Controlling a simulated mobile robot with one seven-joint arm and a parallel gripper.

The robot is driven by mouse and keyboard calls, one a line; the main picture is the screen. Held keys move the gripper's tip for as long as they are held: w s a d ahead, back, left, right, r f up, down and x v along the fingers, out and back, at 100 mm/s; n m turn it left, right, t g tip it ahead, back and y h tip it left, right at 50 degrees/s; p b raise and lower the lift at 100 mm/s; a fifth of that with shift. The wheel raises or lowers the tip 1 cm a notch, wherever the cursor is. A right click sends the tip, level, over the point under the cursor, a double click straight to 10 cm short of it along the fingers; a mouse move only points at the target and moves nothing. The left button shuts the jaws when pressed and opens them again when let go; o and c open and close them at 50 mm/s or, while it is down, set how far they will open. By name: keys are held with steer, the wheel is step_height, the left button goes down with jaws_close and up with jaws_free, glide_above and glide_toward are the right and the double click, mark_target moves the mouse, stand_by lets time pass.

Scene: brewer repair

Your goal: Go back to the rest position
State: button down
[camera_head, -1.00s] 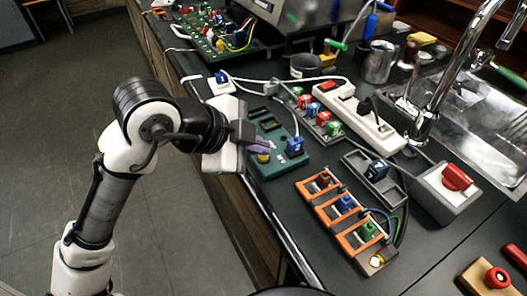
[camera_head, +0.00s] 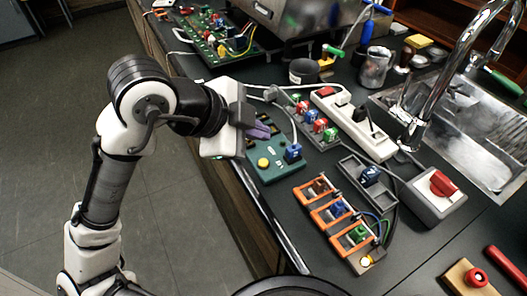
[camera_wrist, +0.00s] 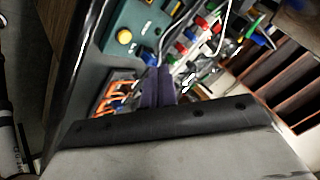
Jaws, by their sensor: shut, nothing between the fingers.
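My gripper (camera_head: 259,130) is above the near edge of the counter, beside and over the green box. Its purple fingers are together with nothing between them. In the wrist view, the closed fingers (camera_wrist: 158,88) point toward the counter. The green box (camera_head: 268,170) carries a yellow button (camera_head: 263,162) and a blue plug (camera_head: 293,152). The gripper hides part of the box's upper left side in the head view.
An orange-framed rack (camera_head: 336,208) holds several coloured modules. A white power strip (camera_head: 350,120), a grey box with a red switch (camera_head: 437,195), and a sink (camera_head: 470,120) lie right. Open floor (camera_head: 165,230) lies left.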

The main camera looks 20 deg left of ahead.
steer(key=shift+r, duration=0.3)
steer(key=shift+w+r, duration=0.1)
